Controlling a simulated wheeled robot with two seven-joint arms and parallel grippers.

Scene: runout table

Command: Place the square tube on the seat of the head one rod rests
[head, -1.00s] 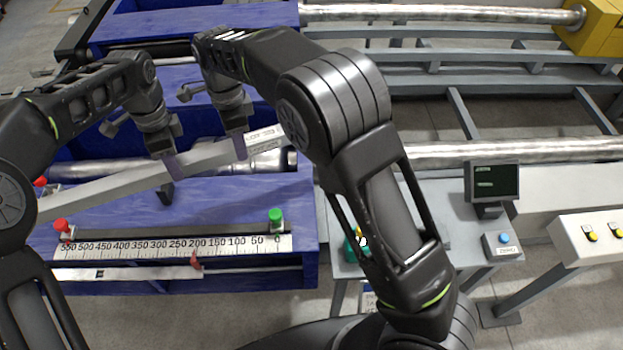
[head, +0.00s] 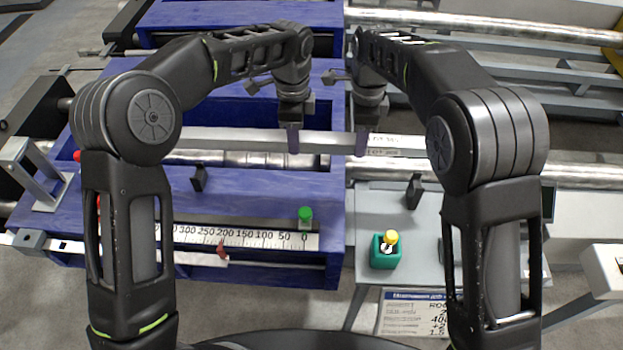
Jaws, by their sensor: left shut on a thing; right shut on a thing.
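The square tube (head: 235,138) is a long light grey bar lying nearly level across the head view, with a label near its right end. My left gripper (head: 293,142) is shut on it near the middle. My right gripper (head: 362,143) is shut on it further right. One small black rest (head: 199,178) stands on the blue table in front of the tube, and another black rest (head: 414,190) stands on the grey table at right. The tube appears above and behind both. Its left end is hidden by my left arm. I cannot tell its height.
A shiny round bar (head: 240,159) runs just in front of the tube. On the blue table (head: 270,195) are a green knob (head: 305,216) and a scale (head: 262,237) with a red pointer (head: 222,250). A teal block (head: 384,256) with a yellow top stands on the grey table (head: 370,205).

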